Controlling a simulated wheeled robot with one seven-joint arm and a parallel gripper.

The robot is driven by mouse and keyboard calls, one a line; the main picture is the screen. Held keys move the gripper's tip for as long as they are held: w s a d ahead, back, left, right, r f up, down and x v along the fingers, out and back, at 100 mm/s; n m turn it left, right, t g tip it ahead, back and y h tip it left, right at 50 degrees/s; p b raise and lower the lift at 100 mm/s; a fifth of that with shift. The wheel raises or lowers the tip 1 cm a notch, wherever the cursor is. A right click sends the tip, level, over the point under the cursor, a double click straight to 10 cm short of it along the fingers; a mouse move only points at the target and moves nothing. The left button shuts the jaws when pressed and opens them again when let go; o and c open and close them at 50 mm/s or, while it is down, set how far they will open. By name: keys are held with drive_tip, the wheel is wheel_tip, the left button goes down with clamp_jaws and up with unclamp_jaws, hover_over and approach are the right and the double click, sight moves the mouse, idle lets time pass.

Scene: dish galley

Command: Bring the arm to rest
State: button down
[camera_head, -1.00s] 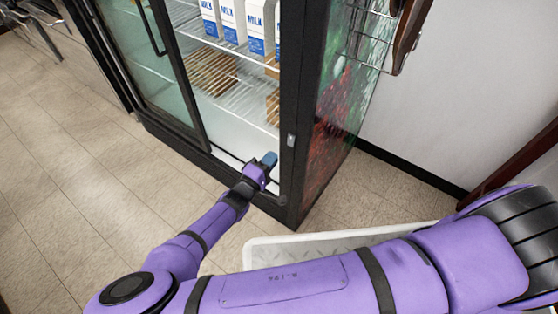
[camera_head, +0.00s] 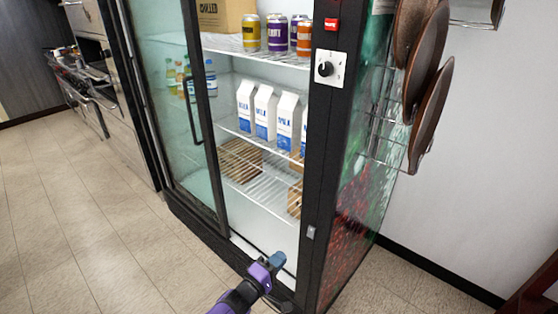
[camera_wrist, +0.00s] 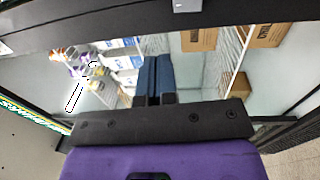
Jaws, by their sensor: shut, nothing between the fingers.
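My gripper (camera_head: 277,260) is at the bottom centre of the head view, in front of the lower part of the fridge's open side. Its blue fingers are together and hold nothing. In the wrist view the shut fingers (camera_wrist: 154,78) point toward the inside of the fridge (camera_head: 318,170), with shelves beyond them. I cannot tell exactly how far the fingertips are from the fridge frame. Only the purple end of my arm shows in the head view.
The fridge's glass door (camera_head: 170,110) stands at the left of the opening. Milk cartons (camera_head: 265,113) and cans (camera_head: 278,34) stand on its shelves. Pans (camera_head: 430,85) hang on a wire rack at the fridge's right side. The tiled floor (camera_head: 80,220) at left is clear.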

drive_tip(key=s+d+r+m+g+y, duration=0.1)
drive_tip(key=d+r+m+g+y, duration=0.2)
drive_tip(key=d+r+g, duration=0.55)
drive_tip(key=d+r+m+g+y, duration=0.25)
drive_tip(key=d+r, duration=0.25)
drive_tip(key=r, duration=0.8)
drive_tip(key=s+d+r+m+g+y, duration=0.1)
drive_tip(key=d+r+m+g+y, duration=0.25)
drive_tip(key=d+r, duration=0.45)
drive_tip(key=s+d+r+t+y, duration=0.1)
drive_tip(key=s+d+r, duration=0.3)
drive_tip(key=s+r, duration=0.5)
drive_tip(key=s+d+r+t+y, duration=0.2)
drive_tip(key=s+d+r+t, duration=0.2)
drive_tip(key=s+r, duration=0.4)
wheel_tip(320, 180, up, 2)
drive_tip(key=shift+s+d+r+m, duration=0.1)
drive_tip(key=shift+s+d+m, duration=0.25)
drive_tip(key=shift+d+m, duration=0.1)
